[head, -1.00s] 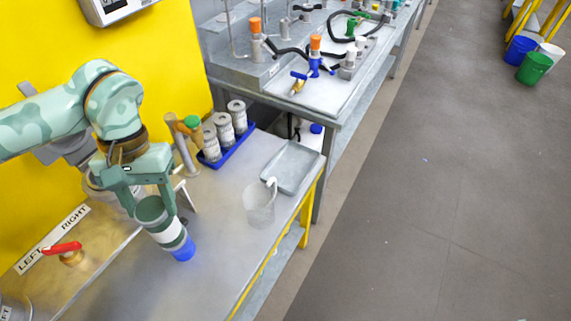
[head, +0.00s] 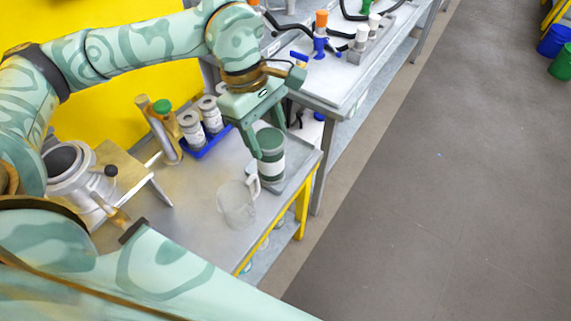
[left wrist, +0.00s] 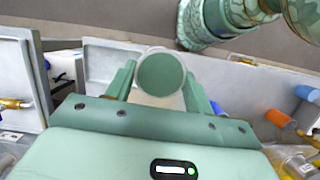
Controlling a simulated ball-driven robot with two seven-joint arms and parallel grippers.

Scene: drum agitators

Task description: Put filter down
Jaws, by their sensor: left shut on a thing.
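The filter is a green and white cylinder (head: 271,158), upright in the head view. My left gripper (head: 262,145) is shut on it, with a finger on its side. The filter is over the grey tray (head: 296,163) at the bench's right edge. I cannot tell whether its bottom touches the tray. In the left wrist view, the filter's round green top (left wrist: 161,75) shows between the fingers of my left gripper (left wrist: 158,85). My right gripper is not in view.
A clear jug (head: 237,204) stands on the metal bench just left of the filter. A blue rack (head: 207,146) with grey-white cylinders is behind it. A metal vessel (head: 72,165) stands at the left. A second bench lies beyond, with floor to the right.

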